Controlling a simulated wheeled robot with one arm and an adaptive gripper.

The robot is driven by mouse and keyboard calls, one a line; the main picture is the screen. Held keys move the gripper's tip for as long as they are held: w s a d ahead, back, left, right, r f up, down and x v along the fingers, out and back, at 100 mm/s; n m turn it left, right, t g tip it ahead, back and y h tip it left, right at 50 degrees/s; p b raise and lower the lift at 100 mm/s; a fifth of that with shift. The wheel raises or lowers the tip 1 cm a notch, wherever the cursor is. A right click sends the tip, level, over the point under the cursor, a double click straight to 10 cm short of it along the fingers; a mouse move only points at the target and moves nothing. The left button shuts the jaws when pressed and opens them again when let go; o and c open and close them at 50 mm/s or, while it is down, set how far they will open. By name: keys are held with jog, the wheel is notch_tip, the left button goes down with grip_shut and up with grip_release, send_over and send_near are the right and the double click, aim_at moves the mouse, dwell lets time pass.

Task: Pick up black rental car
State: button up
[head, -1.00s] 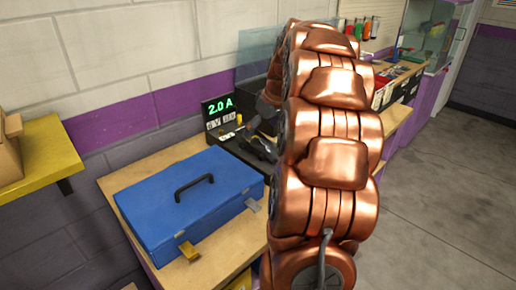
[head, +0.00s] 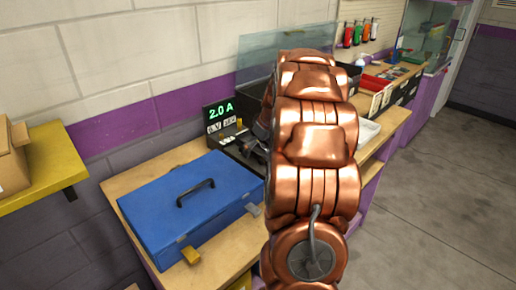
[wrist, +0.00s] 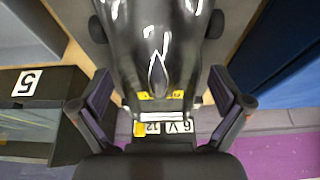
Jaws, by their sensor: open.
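The glossy black car (wrist: 157,45) fills the top middle of the wrist view, with a yellow plate at its near end. My gripper (wrist: 162,108) is open. Its two dark fingers stand apart on either side of the car's near end, with a visible gap on each side. I cannot tell whether they are low enough to straddle it. In the head view my gripper (head: 258,140) is partly hidden by my copper arm, and I cannot make out the car there.
A power unit (head: 222,117) showing "2.0 A" stands close beside my gripper. A blue toolbox (head: 190,205) lies in front of it on the wooden bench (head: 122,183). A clear panel (head: 290,45) rises behind. In the wrist view a box marked "5" (wrist: 28,83) is at left.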

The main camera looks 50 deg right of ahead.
jog(key=shift+c, duration=0.3)
jog(key=shift+r, duration=0.1)
jog(key=c, duration=1.4)
